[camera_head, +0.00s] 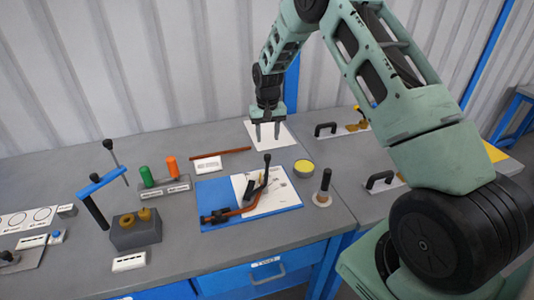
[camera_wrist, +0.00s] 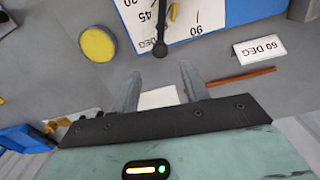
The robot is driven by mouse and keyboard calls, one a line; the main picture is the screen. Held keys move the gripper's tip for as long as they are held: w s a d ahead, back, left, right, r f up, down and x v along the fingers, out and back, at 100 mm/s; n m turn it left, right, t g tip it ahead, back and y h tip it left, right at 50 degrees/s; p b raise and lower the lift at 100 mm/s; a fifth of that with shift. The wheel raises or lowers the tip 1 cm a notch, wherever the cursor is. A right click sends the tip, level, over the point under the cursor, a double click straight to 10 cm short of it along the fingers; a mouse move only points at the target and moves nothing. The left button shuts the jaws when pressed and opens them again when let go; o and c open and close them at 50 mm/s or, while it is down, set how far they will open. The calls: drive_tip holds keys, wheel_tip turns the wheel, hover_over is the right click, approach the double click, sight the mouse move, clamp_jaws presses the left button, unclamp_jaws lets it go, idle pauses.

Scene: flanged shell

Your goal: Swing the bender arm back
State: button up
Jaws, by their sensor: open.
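The bender stands on a blue board (camera_head: 292,207) with a white angle sheet (camera_head: 280,190), whose degree marks show in the wrist view (camera_wrist: 200,18). The dark bender arm (camera_head: 262,184) rises to a black knob (camera_head: 267,158). In the wrist view the knob (camera_wrist: 160,49) lies just beyond the fingertips, over the sheet's edge. A copper-coloured bent tube (camera_head: 236,211) runs along the bender's front. My gripper (camera_head: 267,136) is open and empty, pointing down behind the board, apart from the knob. Its two fingers also show in the wrist view (camera_wrist: 161,72).
A yellow disc (camera_head: 303,167) and a black upright handle (camera_head: 325,183) stand right of the board. A "60 DEG" card (camera_wrist: 259,50) and a reddish rod (camera_head: 220,153) lie behind it. Left are green and orange handles (camera_head: 158,175) and a blue-barred tool (camera_head: 103,184).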

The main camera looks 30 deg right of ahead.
sight(267, 155)
wheel_tip(267, 155, down, 10)
drive_tip(key=p, duration=0.2)
drive_tip(key=shift+r+p, duration=0.15)
drive_tip(key=shift+p, duration=0.2)
clamp_jaws()
